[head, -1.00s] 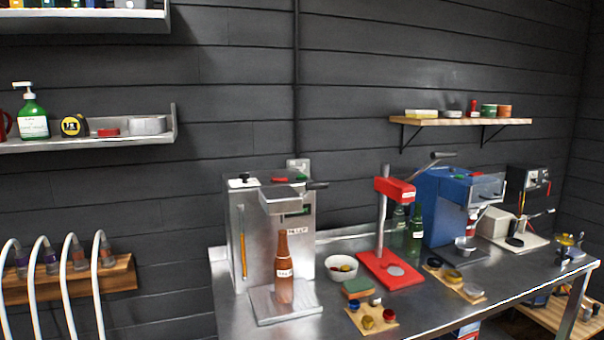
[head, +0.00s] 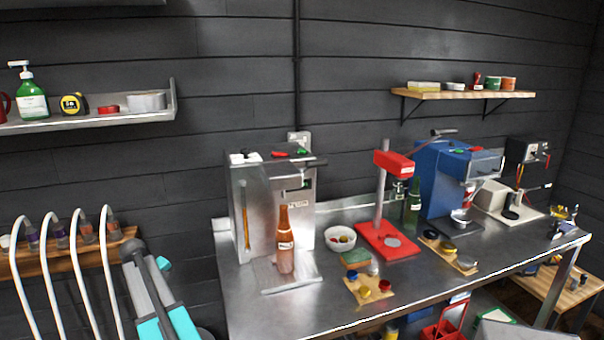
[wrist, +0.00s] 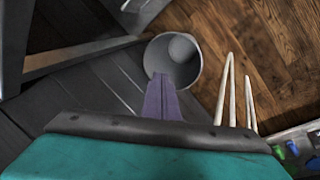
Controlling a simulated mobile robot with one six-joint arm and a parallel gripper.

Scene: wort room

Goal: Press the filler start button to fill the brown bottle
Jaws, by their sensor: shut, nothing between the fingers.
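The steel filler (head: 235,215) stands at the left end of the steel bench. The brown bottle (head: 285,258) stands upright on its base plate, under the filling head. A green button (head: 303,151) and a red piece (head: 280,154) show on top of the filler; their labels are too small to read. My gripper (wrist: 163,82) shows in the wrist view as narrow purple-grey fingers, shut and empty, pointing down over the floor. It is apart from the filler and bottle, which the wrist view does not show. In the head view only my arm shows, at the lower left.
A red capper (head: 388,240) and a blue machine (head: 433,190) stand right of the filler. A white bowl (head: 340,239) and a cap board (head: 367,294) lie nearer. White curved hoses (head: 62,262) are at left. A grey bin (wrist: 153,58) stands on the floor.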

